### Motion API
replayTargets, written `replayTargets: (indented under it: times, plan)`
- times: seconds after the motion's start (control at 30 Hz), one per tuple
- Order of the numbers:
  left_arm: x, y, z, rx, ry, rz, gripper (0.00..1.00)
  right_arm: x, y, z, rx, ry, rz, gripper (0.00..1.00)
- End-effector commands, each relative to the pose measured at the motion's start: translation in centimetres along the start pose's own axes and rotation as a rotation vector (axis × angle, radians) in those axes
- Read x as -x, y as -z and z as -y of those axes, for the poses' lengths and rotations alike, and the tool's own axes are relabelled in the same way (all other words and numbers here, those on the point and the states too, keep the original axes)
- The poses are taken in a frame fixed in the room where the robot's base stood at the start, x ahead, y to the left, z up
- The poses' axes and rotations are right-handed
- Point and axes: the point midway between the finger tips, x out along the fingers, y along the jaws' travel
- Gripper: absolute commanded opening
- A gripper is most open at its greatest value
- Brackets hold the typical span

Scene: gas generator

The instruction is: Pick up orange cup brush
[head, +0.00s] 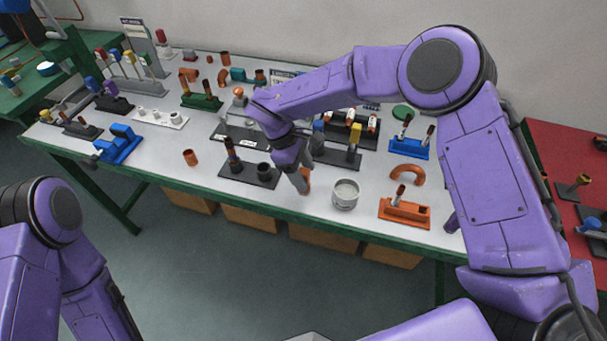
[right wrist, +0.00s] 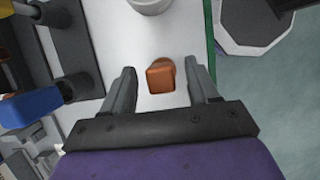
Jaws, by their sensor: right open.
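A small copper-orange piece (head: 306,177), which seems to be the orange cup brush, stands on the grey tabletop near its front edge. My right gripper (head: 301,184) points down over it and partly hides it. In the right wrist view the orange piece (right wrist: 161,77) lies between the two spread fingers of the gripper (right wrist: 160,70), with a gap on each side. The right gripper is open and holds nothing. Only part of my left arm shows at the lower left of the head view; its gripper is out of sight.
A white round container (head: 345,194) stands just right of the orange piece. A black holder (head: 249,174) with dark cylinders is close on the left. An orange block (head: 405,213) sits further right. The green table edge (right wrist: 209,40) runs close by.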

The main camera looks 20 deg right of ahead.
Motion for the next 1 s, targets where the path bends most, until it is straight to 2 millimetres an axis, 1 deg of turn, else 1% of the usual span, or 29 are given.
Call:
replayTargets:
  times: [0.1, 0.27, 0.3, 0.37, 0.4, 0.43, 0.73, 0.83, 0.97, 1.0]
  plan:
    - [0.2, 0.1, 0.0, 0.0, 0.0, 0.0, 0.43, -0.6, 0.0, 0.0, 0.0, 0.0, -0.001, 0.6]
    - [0.1, 0.0, 0.0, 0.0, 0.0, 0.001, 0.43, -0.7, 0.0, 0.0, 0.0, 0.0, -0.001, 0.6]
    - [0.1, 0.0, 0.0, 0.0, 0.0, 0.001, 0.43, -0.7, 0.0, 0.0, 0.0, 0.0, -0.001, 0.47]
    - [0.1, 0.0, 0.0, 0.0, 0.0, 0.001, 0.43, -0.7, 0.0, 0.0, 0.0, 0.0, -0.001, 0.27]
    - [0.1, 0.0, 0.0, 0.0, 0.0, 0.0, 0.43, -0.7, 0.0, 0.0, 0.0, 0.0, -0.001, 0.14]
    - [0.1, 0.0, 0.0, 0.0, 0.0, 0.0, 0.43, -0.6, 0.0, 0.0, 0.0, 0.0, -0.001, 0.12]
    - [0.0, 0.0, 0.0, 0.0, 0.0, 0.001, 0.43, -0.6, 0.0, 0.0, 0.0, -0.001, -0.001, 0.12]
    - [-0.4, -0.2, 0.0, 0.0, 0.0, 0.0, 0.43, -0.1, -0.2, -0.1, -0.001, -0.002, -0.002, 0.12]
    - [-1.9, -0.8, -0.2, 0.0, 0.0, 0.0, 0.43, 1.8, -0.9, -0.1, -0.003, -0.004, -0.006, 0.12]
    - [-2.1, -0.9, -0.2, 0.0, 0.0, 0.001, 0.43, 2.8, -1.1, 0.6, 0.0, -0.005, -0.005, 0.12]
